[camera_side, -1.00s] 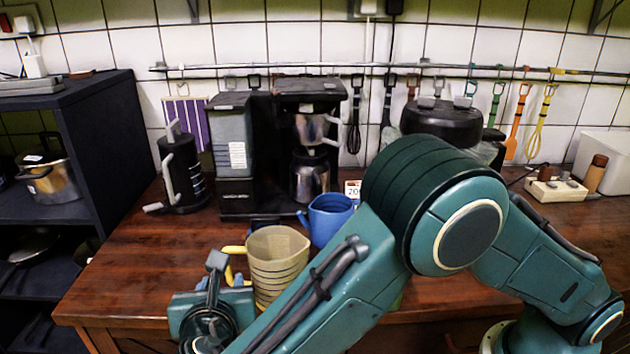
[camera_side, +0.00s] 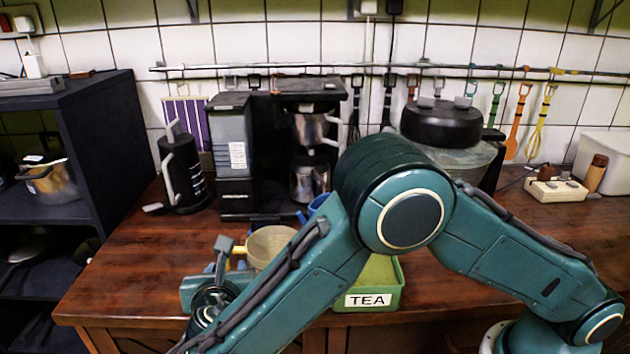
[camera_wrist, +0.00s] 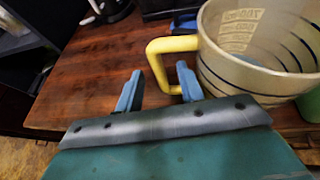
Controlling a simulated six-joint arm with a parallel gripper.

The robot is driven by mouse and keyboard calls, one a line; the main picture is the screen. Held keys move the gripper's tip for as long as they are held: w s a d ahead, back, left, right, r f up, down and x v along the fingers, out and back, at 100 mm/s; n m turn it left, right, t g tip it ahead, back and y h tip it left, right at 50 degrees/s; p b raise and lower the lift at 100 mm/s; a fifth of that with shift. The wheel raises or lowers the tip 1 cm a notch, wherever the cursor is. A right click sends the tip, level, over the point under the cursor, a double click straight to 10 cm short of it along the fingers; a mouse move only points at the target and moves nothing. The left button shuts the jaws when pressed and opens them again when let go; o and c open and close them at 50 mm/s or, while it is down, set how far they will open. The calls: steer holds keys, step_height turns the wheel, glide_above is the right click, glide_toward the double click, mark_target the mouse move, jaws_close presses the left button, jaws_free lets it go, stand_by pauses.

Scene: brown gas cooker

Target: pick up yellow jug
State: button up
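The yellow jug is a translucent, pale yellow measuring jug (camera_side: 270,241) with a yellow handle. It stands on the wooden counter, partly hidden behind my arm in the side view. In the wrist view the jug (camera_wrist: 245,62) is at the upper right and its handle (camera_wrist: 157,58) points left. My gripper (camera_wrist: 159,74) is open, with its two blue fingers apart. The handle lies just beyond the fingertips, its lower end close to the right finger. I cannot tell whether they touch.
A green TEA box (camera_side: 375,290) stands right of the jug, behind my arm. A blue jug (camera_side: 316,203) is mostly hidden behind the arm. A coffee machine (camera_side: 312,95) and a black flask (camera_side: 182,175) stand farther back. The counter's left part (camera_side: 130,265) is clear.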

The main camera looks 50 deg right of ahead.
stand_by(0.3)
jaws_close()
steer(key=shift+r, duration=0.4)
stand_by(0.3)
step_height(320, 180, up, 19)
stand_by(1.7)
steer(key=shift+r, duration=0.15)
stand_by(0.7)
